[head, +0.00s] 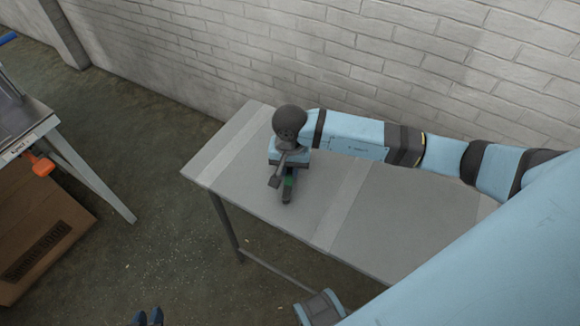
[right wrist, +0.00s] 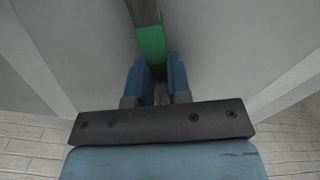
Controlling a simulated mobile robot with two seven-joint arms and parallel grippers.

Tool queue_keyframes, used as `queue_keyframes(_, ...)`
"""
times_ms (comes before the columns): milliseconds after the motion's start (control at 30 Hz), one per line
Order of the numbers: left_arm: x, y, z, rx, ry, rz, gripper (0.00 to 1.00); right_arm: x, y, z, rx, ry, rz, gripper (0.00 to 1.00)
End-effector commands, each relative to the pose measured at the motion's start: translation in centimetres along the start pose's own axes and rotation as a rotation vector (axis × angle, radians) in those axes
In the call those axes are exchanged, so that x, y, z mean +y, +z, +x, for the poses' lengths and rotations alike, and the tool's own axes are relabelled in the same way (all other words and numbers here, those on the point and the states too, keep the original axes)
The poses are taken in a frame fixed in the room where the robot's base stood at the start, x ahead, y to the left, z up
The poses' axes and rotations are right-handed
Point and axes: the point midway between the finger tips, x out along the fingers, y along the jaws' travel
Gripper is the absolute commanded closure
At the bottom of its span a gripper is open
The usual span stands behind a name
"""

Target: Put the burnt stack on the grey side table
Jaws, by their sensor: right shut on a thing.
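The burnt stack (head: 287,196) is a dark, narrow bundle with a green band. It is at the left part of the grey side table (head: 345,215), on or just above its top; I cannot tell if it touches. My right gripper (head: 289,176) is shut on it from above. In the right wrist view the stack (right wrist: 151,45) runs up from between the blue fingers of my right gripper (right wrist: 160,88), its green band just beyond them. My left gripper (head: 149,317) shows only as two blue fingertips at the bottom edge, apart with nothing visible between them.
A white brick wall (head: 250,55) runs behind the side table. At the left are a metal-legged workbench (head: 82,170) with an orange part (head: 40,165) and a cardboard box (head: 45,235). The table's middle and right are bare.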

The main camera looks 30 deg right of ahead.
Motion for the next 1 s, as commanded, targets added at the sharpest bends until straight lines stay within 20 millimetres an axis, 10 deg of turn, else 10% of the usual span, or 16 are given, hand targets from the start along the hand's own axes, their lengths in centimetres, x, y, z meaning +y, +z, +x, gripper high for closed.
queue_keyframes(133,0.0,0.0,0.0,0.001,0.000,0.001,0.73,0.0,0.0,0.1,0.000,0.000,0.000,0.55)
queue_keyframes(533,0.1,-0.3,-0.2,0.001,0.001,-0.002,0.73,0.0,-0.1,-0.8,0.002,0.000,-0.001,0.55)
queue_keyframes(1000,0.0,-0.3,-0.3,-0.004,0.000,-0.006,0.73,0.0,-0.1,-10.0,0.003,-0.001,-0.001,0.55)
